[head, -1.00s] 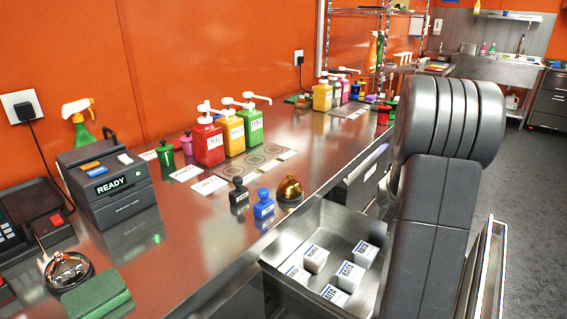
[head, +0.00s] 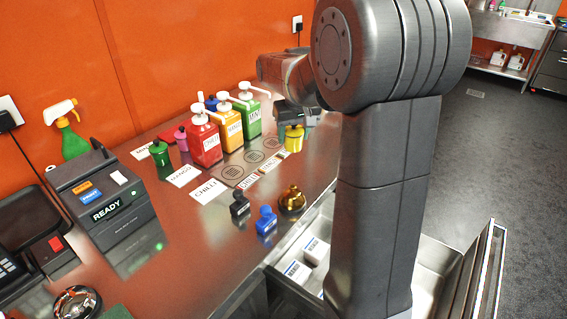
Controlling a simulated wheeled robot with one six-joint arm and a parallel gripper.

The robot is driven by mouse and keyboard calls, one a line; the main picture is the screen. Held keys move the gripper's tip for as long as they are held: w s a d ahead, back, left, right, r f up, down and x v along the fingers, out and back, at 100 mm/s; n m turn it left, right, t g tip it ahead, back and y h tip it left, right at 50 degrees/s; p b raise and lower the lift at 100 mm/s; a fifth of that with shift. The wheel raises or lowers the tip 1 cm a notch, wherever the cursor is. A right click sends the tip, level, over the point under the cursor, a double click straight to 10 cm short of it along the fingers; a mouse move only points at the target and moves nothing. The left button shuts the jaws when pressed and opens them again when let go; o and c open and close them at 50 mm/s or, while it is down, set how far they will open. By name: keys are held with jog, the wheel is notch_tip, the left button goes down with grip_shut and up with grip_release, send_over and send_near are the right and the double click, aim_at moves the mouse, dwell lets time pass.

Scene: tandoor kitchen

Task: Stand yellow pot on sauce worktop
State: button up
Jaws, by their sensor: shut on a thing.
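The yellow pot (head: 293,140) is in my gripper (head: 292,127), which is shut on it. The gripper reaches in over the far part of the steel worktop (head: 190,228), just right of the green pump bottle. The pot hangs upright under the gripper, near the ends of the label cards. I cannot tell whether its base touches the worktop. My arm hides the worktop behind and to the right of it.
Red (head: 206,143), yellow (head: 229,128) and green (head: 249,118) pump bottles stand left of the pot. Green (head: 160,157) and pink (head: 181,139) pots stand farther left. Black (head: 239,205), blue (head: 266,220) and brass (head: 292,199) items sit near the front edge. An open drawer (head: 430,245) juts out below.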

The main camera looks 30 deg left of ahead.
aim_at(289, 135)
jog(key=shift+s+a+r, duration=0.3)
jog(key=shift+a+r, duration=0.15)
jog(key=shift+a, duration=0.2)
jog(key=shift+s+a+n, duration=0.1)
jog(key=shift+a+n, duration=0.2)
jog(key=shift+f+b, duration=0.35)
jog(key=shift+f, duration=4.55)
jog(key=o, duration=1.1)
jog(key=shift+r, duration=0.4)
jog(key=v, duration=1.1)
jog(key=shift+s+d+r+p, duration=0.1)
jog(key=shift+d+r+p, duration=0.15)
jog(key=shift+p, duration=0.15)
jog(key=shift+f, duration=0.1)
